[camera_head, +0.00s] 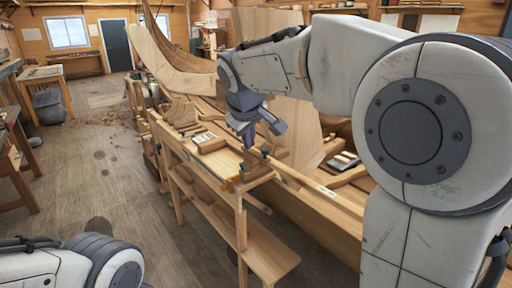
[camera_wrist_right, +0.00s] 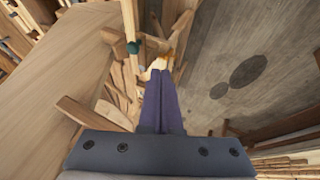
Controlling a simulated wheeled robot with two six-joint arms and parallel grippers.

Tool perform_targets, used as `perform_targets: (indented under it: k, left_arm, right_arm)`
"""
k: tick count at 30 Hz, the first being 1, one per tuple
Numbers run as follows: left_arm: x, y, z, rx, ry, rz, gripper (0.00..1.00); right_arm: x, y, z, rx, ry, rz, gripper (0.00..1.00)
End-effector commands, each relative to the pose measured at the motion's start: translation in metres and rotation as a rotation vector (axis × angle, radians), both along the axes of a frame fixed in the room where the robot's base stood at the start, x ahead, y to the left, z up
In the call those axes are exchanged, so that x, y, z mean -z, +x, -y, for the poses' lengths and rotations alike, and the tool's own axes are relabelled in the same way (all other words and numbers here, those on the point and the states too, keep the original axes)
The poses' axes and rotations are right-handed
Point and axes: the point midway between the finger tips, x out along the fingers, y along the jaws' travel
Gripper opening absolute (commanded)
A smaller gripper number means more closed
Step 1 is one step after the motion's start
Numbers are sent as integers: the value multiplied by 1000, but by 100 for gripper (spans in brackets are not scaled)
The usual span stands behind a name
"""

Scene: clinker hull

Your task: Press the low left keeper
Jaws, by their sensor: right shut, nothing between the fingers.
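My right gripper (camera_head: 249,143) is shut and empty, pointing down above the near end of the long wooden bench. In the right wrist view its closed fingers (camera_wrist_right: 161,75) reach up the middle of the picture. Near the fingertips are a dark green knob (camera_head: 266,150) on a wooden block and a small orange-yellow piece (camera_head: 229,185) at the bench end. The wrist view also shows the green knob (camera_wrist_right: 133,47) left of the fingers and the orange-yellow piece (camera_wrist_right: 169,57) by their tips. I cannot tell which part is the low left keeper, or whether the fingers touch anything.
The wooden bench (camera_head: 262,250) has a lower shelf and carries loose blocks and tools. Curved hull planks (camera_head: 165,62) rise behind it. A long timber (camera_head: 310,205) runs along its right side. The floor (camera_head: 105,185) to the left is mostly clear.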

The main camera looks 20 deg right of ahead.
Motion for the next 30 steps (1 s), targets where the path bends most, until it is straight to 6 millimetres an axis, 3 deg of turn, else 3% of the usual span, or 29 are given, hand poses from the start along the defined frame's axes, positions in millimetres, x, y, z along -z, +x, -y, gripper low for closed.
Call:
perform_targets:
  k: [8, 15, 30]
  left_arm:
    - [-15, 0, 0, -1, 0, 0, 0]
    - [-34, 0, 0, -2, 0, 0, 0]
    - [-35, 0, 0, -2, 0, 0, 0]
  right_arm:
    - [50, 31, 13, 0, -1, -7, 0]
    - [54, 47, 41, 2, 0, -2, 0]
    - [57, 51, 47, -2, 0, 0, 0]
